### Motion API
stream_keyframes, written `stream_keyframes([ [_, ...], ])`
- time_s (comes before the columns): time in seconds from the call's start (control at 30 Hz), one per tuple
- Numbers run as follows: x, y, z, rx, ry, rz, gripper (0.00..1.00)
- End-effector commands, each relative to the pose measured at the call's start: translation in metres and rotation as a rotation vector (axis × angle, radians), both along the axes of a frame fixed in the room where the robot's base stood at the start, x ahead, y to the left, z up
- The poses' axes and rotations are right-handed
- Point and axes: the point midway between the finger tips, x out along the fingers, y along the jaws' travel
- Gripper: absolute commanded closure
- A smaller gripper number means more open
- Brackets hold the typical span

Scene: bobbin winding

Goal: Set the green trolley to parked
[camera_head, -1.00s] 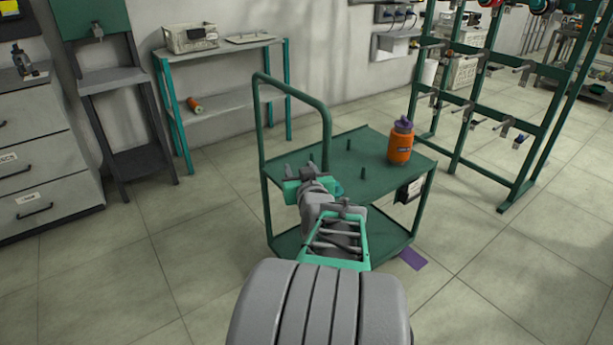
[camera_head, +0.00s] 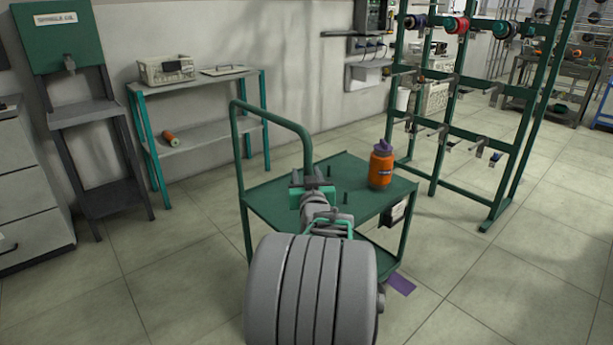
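The green trolley (camera_head: 262,200) stands in the middle of the view, with a raised tube handle (camera_head: 270,118) on its left side. An orange bottle with a purple lid (camera_head: 381,167) stands on its top shelf, along with several short upright pegs. A purple patch (camera_head: 401,284) lies on the floor by the trolley's near right corner. My gripper (camera_head: 311,183) overlaps the top shelf in the picture, close to the foot of the handle's right post. I cannot tell if it touches the trolley. Its fingers are small and seen from behind. My arm hides part of the trolley's lower shelf.
A green rack (camera_head: 463,135) with spools stands behind to the right. A teal-legged shelf (camera_head: 210,134) with a crate (camera_head: 166,70) is against the back wall. A grey stand (camera_head: 88,113) and a drawer cabinet (camera_head: 30,190) are at the left. The floor at the front right is clear.

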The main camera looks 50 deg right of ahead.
Motion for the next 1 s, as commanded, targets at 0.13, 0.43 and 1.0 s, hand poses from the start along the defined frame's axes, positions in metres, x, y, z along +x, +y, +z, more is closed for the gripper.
stream_keyframes([
  [0.13,-0.0002,0.0001,0.0,0.0,0.0,0.0,0.69],
  [0.43,-0.0004,0.0002,0.0,0.0,0.0,0.0,0.94],
  [1.0,-0.0005,0.0001,-0.0002,0.001,0.001,-0.001,1.0],
])
